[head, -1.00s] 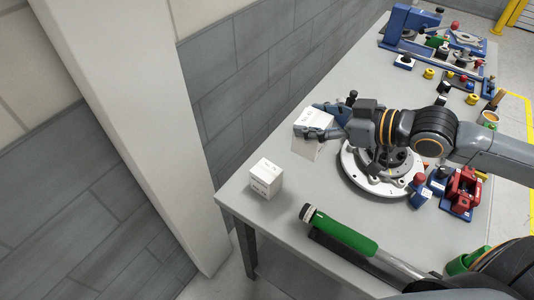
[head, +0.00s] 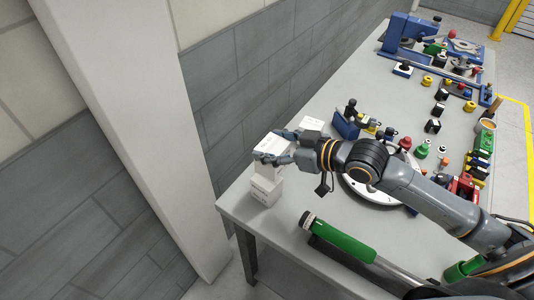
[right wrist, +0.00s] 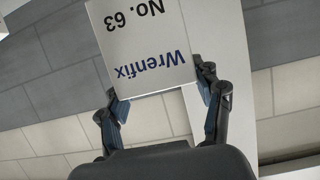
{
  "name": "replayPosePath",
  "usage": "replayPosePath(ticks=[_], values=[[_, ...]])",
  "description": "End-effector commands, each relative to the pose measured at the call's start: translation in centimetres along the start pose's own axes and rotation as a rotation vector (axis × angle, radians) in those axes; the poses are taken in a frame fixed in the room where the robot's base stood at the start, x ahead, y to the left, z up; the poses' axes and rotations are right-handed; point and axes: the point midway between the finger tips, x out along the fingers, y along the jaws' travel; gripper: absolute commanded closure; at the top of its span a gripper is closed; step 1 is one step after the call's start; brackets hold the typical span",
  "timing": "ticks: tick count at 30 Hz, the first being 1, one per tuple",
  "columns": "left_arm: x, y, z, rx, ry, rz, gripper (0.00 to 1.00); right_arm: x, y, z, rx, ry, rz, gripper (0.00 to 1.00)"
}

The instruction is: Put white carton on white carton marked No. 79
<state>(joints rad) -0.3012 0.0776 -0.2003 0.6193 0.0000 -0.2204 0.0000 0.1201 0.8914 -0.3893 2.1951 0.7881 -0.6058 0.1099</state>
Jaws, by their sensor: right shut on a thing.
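A white carton (head: 270,152) is held between the fingers of my right gripper (head: 283,152). The right wrist view shows its printed face (right wrist: 145,40), reading "Wrenfix No. 63" upside down. A second white carton (head: 265,190) stands on the table near its left corner. The held carton is right above it in the head view and hides most of its top; I cannot tell whether they touch. The lower carton's print is too small to read. My left gripper is not in view.
The grey table (head: 236,205) has its edge close to the lower carton. A pale block (head: 312,124) shows behind my right gripper. A round fixture (head: 372,192) and several small coloured parts lie to the right.

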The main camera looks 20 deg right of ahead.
Motion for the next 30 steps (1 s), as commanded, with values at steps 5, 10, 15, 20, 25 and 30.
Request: replayPosePath(ticks=[5, 10, 15, 20, 25, 30], values=[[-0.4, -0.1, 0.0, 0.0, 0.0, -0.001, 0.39, 1.2, -0.3, 0.5, -0.001, 0.006, 0.002, 0.81], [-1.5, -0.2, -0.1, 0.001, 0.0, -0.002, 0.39, 2.4, -0.6, 2.2, 0.003, 0.0, 0.001, 0.81], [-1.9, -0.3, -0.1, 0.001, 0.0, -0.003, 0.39, 3.0, -0.5, 3.7, -0.001, 0.004, 0.001, 0.81], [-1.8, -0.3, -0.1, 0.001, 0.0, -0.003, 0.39, 3.0, -0.5, 3.8, -0.002, 0.005, 0.001, 0.81], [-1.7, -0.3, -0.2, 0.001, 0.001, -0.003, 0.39, 3.1, -0.5, 4.1, -0.001, 0.001, 0.001, 0.31], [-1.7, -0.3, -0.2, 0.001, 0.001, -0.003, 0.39, 3.0, -0.5, 4.1, -0.001, 0.001, 0.001, 0.12]])
